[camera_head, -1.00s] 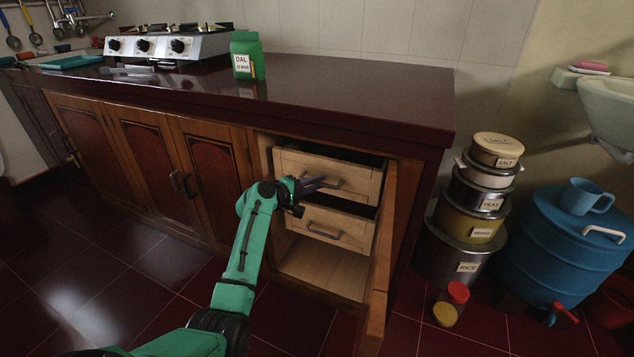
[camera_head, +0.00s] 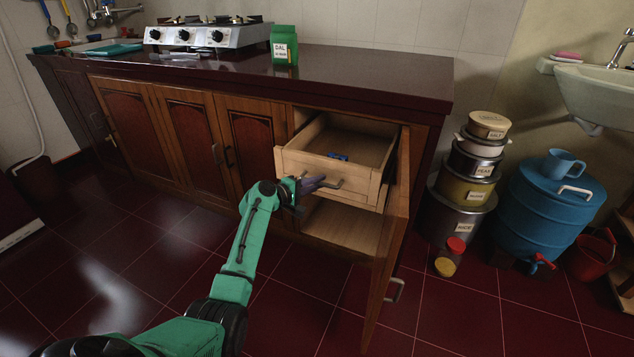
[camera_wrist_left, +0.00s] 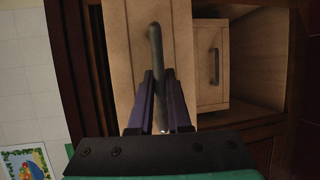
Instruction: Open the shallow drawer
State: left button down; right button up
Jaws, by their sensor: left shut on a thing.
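The upper, shallow drawer (camera_head: 370,148) is pulled well out of the cabinet in the head view, and its inside shows. A small blue thing (camera_head: 338,156) lies in it. Its front also shows in the left wrist view (camera_wrist_left: 133,50). My left gripper (camera_head: 318,184) is shut on the bar handle (camera_wrist_left: 157,60) of this drawer, with a finger on each side of it. The lower drawer (camera_wrist_left: 210,65) sits farther back, beside the upper one in the wrist view. My right gripper is not in view.
The cabinet door (camera_head: 388,240) stands open at the right of the drawers. A green dal packet (camera_head: 284,45) and a stove (camera_head: 208,37) stand on the counter (camera_head: 370,75). Stacked tins (camera_head: 462,192) and a blue drum (camera_head: 545,215) stand at the right. The floor in front is clear.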

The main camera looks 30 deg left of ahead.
pick_arm(q)
jog(key=shift+s, duration=0.35)
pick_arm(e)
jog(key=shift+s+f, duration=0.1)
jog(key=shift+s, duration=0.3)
pick_arm(q)
jog(key=c, duration=1.2)
grip_release()
jog(key=shift+o, duration=0.2)
jog(key=p+v, duration=0.3)
jog(key=v, duration=1.1)
jog(key=shift+s, duration=0.25)
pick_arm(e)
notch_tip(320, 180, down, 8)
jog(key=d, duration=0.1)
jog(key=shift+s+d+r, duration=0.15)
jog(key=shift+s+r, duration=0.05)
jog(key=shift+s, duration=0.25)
